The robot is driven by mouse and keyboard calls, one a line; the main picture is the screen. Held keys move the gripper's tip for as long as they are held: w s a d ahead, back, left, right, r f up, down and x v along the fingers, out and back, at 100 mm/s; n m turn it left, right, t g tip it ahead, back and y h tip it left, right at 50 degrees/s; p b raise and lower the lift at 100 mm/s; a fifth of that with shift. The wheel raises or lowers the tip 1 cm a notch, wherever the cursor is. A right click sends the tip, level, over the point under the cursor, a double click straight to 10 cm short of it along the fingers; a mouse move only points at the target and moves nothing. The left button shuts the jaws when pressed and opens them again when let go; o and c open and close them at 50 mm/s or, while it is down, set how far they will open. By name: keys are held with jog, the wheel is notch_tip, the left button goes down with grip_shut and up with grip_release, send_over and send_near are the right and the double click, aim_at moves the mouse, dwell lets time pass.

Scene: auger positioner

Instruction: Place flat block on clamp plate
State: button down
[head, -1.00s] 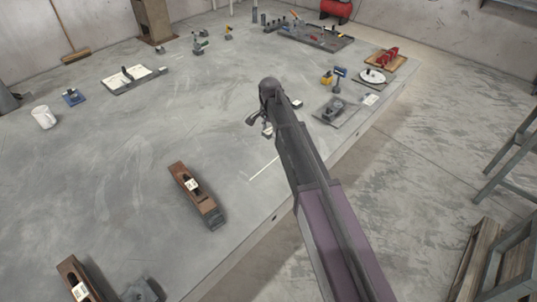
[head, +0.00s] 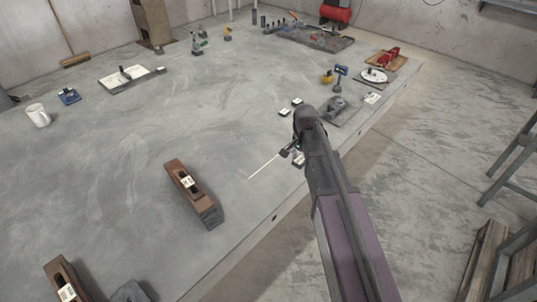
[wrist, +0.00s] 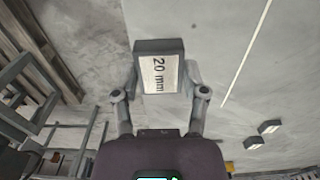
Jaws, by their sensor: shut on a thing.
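My gripper (wrist: 160,85) is shut on a dark grey flat block (wrist: 147,45) with a white label reading "20 mm"; the fingers are on its two sides. In the head view my gripper (head: 293,153) is near the right edge of the table, with the arm covering part of it. The block it holds shows there only in part (head: 299,161). A grey plate (head: 352,118) with a dark fitting on it lies farther back along the right edge; it looks like the clamp plate, but I cannot be sure.
Two small labelled blocks (head: 284,112) lie just behind my gripper; they also show in the wrist view (wrist: 269,127). A white line (head: 264,167) marks the concrete table (head: 120,180). A wooden plane-like tool (head: 194,192) lies to the left. The middle of the table is clear.

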jog(key=b, duration=0.1)
send_over(268, 152)
jog(key=s+d, duration=0.2)
jog(key=shift+w+f, duration=0.15)
jog(key=shift+f, duration=0.45)
jog(key=shift+a, duration=0.1)
jog(key=shift+w+a, duration=0.1)
jog(key=shift+w, duration=0.05)
jog(key=shift+w+a+f, duration=0.15)
jog(key=shift+w+a, duration=0.5)
jog(key=shift+a, duration=0.1)
jog(key=shift+a+f+b, duration=0.1)
jog(key=shift+f+b, duration=0.75)
jog(key=shift+b, duration=0.25)
jog(key=shift+f+b, duration=0.9)
jog(key=shift+b, duration=0.05)
jog(key=shift+f, duration=0.15)
jog(key=shift+c, duration=0.6)
grip_release()
